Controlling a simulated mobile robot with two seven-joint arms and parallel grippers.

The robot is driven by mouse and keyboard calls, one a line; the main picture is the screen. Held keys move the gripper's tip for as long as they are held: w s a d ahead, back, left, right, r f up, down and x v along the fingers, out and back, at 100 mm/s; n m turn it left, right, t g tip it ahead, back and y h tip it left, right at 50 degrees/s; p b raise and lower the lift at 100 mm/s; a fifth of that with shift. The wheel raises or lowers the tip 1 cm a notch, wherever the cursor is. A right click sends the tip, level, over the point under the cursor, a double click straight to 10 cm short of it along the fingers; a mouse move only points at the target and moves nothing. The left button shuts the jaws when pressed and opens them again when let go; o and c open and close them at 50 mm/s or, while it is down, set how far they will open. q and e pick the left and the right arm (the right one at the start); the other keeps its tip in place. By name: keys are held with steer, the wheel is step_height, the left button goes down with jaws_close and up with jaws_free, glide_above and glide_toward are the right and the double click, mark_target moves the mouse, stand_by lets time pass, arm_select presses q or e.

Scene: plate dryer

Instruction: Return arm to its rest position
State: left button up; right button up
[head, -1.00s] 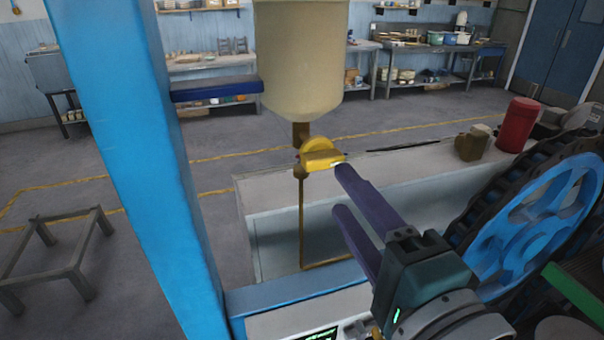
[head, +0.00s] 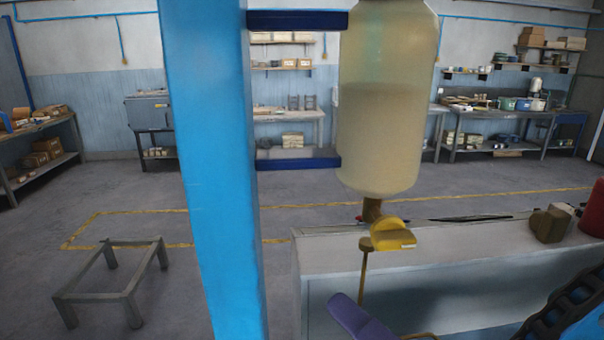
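My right gripper (head: 357,318) shows only as a purple finger at the bottom edge. The rest of it and its arm are below the frame, so its opening is hidden. The finger is below and left of the yellow valve handle (head: 393,236), with a visible gap between them. The handle sits on a brown outlet pipe (head: 371,210) under a cloudy cylindrical tank (head: 384,120). My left gripper is out of view.
A blue post (head: 212,170) with two dark blue brackets (head: 298,163) stands left of the tank. A pale basin (head: 460,248), a red canister (head: 593,210) and a dark toothed wheel (head: 568,312) are at right. A low metal frame (head: 112,278) stands on open floor at left.

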arm_select(q)
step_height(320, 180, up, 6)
steer(key=p, duration=0.4)
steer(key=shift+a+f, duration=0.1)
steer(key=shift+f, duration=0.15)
arm_select(e)
steer(key=s+d+f+n+g+h, duration=0.3)
steer(key=s+d+n+g+h, duration=0.3)
steer(key=s+d+n+g, duration=0.3)
steer(key=s+d+g, duration=0.1)
steer(key=s+d, duration=0.2)
steer(key=shift+s+n+g+h, duration=0.3)
steer(key=shift+s+g+h, duration=0.05)
steer(key=shift+g+h, duration=0.05)
